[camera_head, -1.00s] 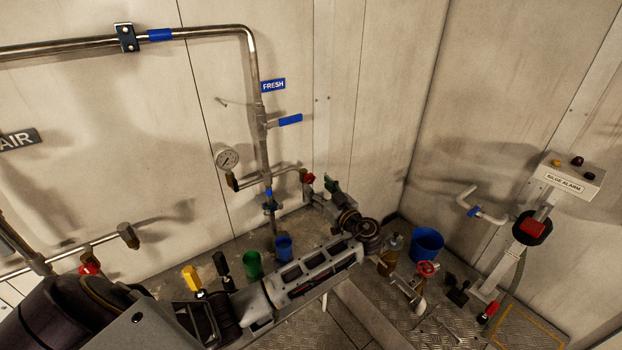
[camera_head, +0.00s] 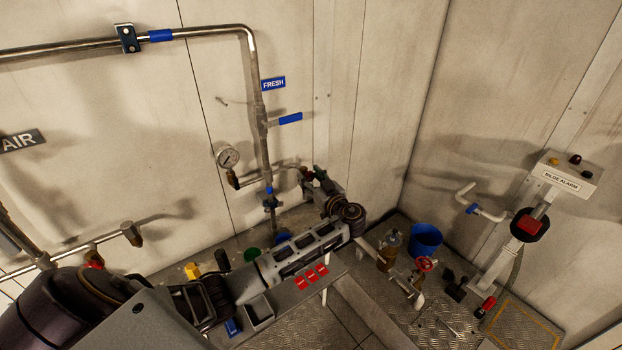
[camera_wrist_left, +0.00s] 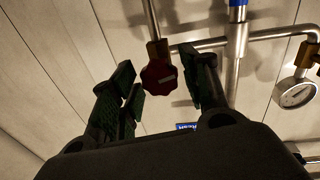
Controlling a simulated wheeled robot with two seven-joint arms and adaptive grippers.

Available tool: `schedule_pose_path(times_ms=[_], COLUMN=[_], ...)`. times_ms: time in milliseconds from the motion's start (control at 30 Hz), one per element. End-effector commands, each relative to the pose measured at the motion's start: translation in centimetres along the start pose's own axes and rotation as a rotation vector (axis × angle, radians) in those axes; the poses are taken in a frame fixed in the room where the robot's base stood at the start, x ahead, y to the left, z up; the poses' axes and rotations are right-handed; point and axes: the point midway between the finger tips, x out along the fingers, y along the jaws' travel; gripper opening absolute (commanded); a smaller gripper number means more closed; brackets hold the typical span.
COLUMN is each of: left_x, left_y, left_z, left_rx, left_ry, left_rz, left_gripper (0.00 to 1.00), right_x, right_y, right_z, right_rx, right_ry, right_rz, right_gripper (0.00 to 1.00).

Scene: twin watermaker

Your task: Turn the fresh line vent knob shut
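The fresh line vent knob (camera_wrist_left: 158,78) is dark red and lobed with a pale mark, on the end of a thin pipe in the left wrist view. My left gripper (camera_wrist_left: 157,68) is open, with one green-padded finger on each side of the knob. Gaps show between knob and fingers; I cannot tell whether the knob lies fully at fingertip depth. In the head view my left gripper (camera_head: 317,178) is at the end of the fresh line's side pipe and hides most of the knob. My right gripper is not in view.
A pressure gauge (camera_head: 227,158) and blue-handled valve (camera_head: 290,119) sit on the fresh pipe (camera_head: 250,70) close by. Below my forearm is a bench with red items (camera_head: 311,277). A blue bucket (camera_head: 425,241) and red-wheeled valve (camera_head: 425,264) stand to the right.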

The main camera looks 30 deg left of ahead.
Motion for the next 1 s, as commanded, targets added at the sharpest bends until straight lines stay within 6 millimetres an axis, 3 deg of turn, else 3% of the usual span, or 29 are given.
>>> schedule_pose_path(times_ms=[33,267,633,1000], left_x=[-0.02,-0.03,-0.06,-0.07], left_y=[0.01,0.02,0.04,0.06], left_z=[0.0,-0.01,0.01,-0.02], left_rx=[0.0,0.0,0.034,0.193], left_ry=[0.0,0.0,-0.004,-0.018], left_rz=[0.0,0.001,0.001,-0.001], left_gripper=[0.35,0.08,0.08,0.08], right_x=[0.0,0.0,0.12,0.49], right_y=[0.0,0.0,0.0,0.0], right_z=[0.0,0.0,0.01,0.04], right_rx=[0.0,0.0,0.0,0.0], right_ry=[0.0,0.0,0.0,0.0], right_rz=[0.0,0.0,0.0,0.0], right_gripper=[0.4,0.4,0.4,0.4])
